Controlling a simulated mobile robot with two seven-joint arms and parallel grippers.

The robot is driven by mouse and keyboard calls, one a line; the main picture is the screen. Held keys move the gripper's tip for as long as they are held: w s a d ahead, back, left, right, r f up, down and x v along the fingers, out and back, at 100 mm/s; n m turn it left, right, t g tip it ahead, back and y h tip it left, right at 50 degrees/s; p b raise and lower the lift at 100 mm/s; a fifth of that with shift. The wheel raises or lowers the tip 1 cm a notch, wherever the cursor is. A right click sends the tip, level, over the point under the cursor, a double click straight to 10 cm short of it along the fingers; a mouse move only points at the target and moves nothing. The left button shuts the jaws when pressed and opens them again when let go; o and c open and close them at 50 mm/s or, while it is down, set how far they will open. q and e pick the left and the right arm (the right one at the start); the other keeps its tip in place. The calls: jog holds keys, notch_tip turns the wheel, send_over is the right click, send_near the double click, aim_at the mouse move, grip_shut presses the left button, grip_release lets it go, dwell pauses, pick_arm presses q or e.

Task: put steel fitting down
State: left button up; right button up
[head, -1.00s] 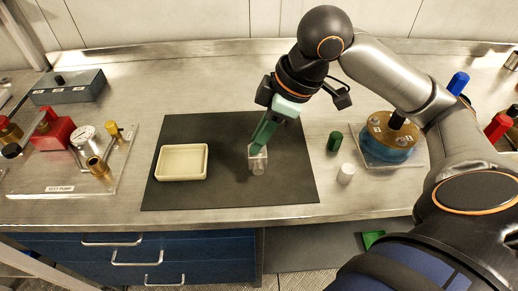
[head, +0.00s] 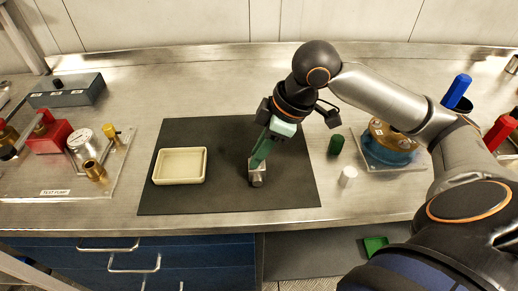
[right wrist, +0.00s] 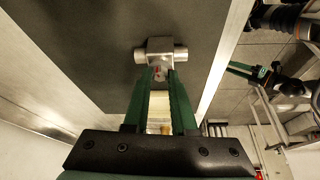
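The steel fitting (head: 257,179), a small silvery tee, is at the dark mat (head: 210,200), right of the cream tray. My right gripper (head: 255,164) points down at it from above with green fingers. In the right wrist view the fitting (right wrist: 160,48) shows its crossbar beyond the fingertips (right wrist: 160,74), its stem between them. The fingers look shut on the stem. The fitting appears to touch the mat. Green fingers of what looks like my left gripper (right wrist: 250,71) show at the right of the wrist view; their opening is unclear.
The cream tray (head: 180,179) looks empty. A green cylinder (head: 336,145) and a white one (head: 348,177) stand right of the mat. A blue, brass-topped device (head: 390,150) is farther right. The test pump (head: 80,150) is at left. The mat's front part is bare.

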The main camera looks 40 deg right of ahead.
jog(key=o, duration=0.4)
jog(key=shift+c, duration=0.2)
pick_arm(q)
jog(key=shift+a+f, duration=0.2)
jog(key=shift+a, duration=0.05)
pick_arm(e)
jog(key=shift+r, duration=0.15)
pick_arm(q)
jog(key=r+p, duration=0.2)
jog(key=shift+s+a+r+p, duration=0.1)
jog(key=shift+s+a+p, duration=0.1)
jog(key=shift+a+p, duration=0.15)
pick_arm(e)
jog(key=v, duration=1.2)
